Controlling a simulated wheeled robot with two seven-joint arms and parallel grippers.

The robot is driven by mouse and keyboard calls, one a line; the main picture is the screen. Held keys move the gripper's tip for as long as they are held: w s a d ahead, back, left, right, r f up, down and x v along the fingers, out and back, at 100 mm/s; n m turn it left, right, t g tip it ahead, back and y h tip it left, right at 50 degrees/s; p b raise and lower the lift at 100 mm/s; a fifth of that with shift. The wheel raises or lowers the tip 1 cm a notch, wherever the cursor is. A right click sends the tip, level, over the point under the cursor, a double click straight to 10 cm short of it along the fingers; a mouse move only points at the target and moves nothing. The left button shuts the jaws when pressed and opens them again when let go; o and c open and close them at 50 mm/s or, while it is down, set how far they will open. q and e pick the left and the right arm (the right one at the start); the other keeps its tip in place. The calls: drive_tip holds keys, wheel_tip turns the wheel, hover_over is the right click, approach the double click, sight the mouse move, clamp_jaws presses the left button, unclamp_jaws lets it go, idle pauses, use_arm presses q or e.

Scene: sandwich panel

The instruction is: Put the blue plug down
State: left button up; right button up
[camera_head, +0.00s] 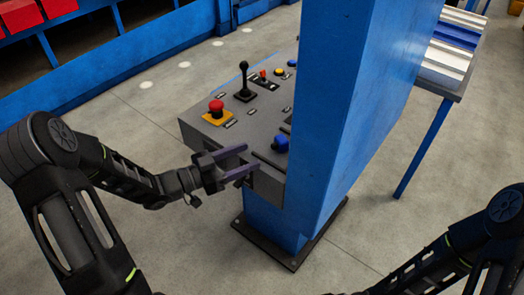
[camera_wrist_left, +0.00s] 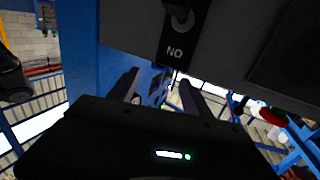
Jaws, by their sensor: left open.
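A blue plug (camera_head: 281,144) sits on the near right part of the grey control panel (camera_head: 252,128), close to the blue column. My left gripper (camera_head: 249,159) is open, at the panel's front edge. Its two dark fingers point toward the panel, with the plug beyond the fingertips and apart from them. I see nothing held between the fingers. In the left wrist view, the open fingers (camera_wrist_left: 160,86) are seen below the panel's dark underside or face; I cannot make out the plug there. My right arm enters at the lower right of the head view, its gripper out of frame.
A red emergency button (camera_head: 216,108) on a yellow base and a black joystick (camera_head: 244,82) stand on the panel. The thick blue column (camera_head: 330,110) blocks the right side. A "NO" labelled switch (camera_wrist_left: 178,30) shows above the fingers. Floor left of the panel is clear.

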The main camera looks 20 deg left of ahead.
use_arm(q)
drive_tip(key=shift+v, duration=1.05)
drive_tip(key=shift+r, duration=0.1)
